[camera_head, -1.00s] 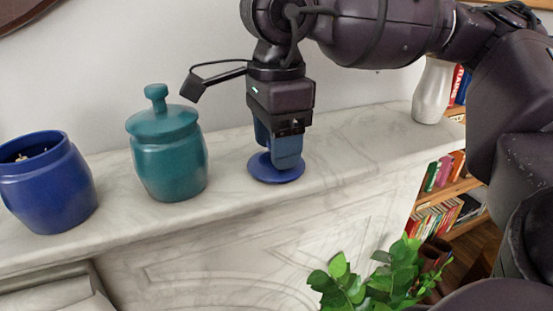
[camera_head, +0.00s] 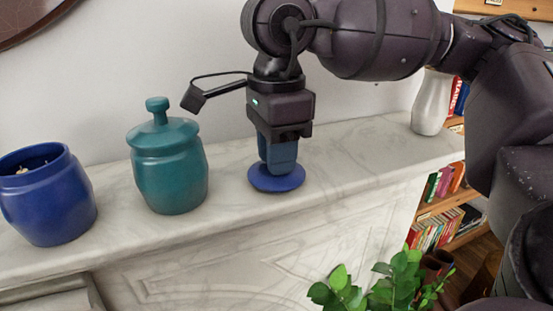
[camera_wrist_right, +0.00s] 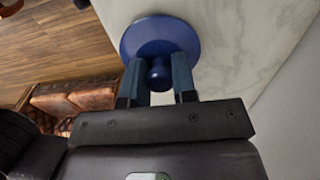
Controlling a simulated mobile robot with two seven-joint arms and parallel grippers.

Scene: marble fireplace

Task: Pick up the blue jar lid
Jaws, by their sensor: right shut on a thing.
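The blue jar lid (camera_head: 276,179) is a round disc with a knob, on or just above the marble mantel (camera_head: 335,160); I cannot tell whether it touches the stone. My right gripper (camera_head: 281,166) points down over it and is shut on its knob. In the right wrist view the lid (camera_wrist_right: 160,38) lies beyond the fingertips, with its knob between the two blue fingers of the gripper (camera_wrist_right: 158,78). The open blue jar (camera_head: 48,195) stands at the left end of the mantel, with something small and pale inside. My left gripper is not in view.
A teal jar with its lid on (camera_head: 170,180) stands between the blue jar and my right gripper. A white vase (camera_head: 431,103) is at the right end. A leafy plant (camera_head: 375,290) is below the front edge. Bookshelves (camera_head: 440,205) are at right.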

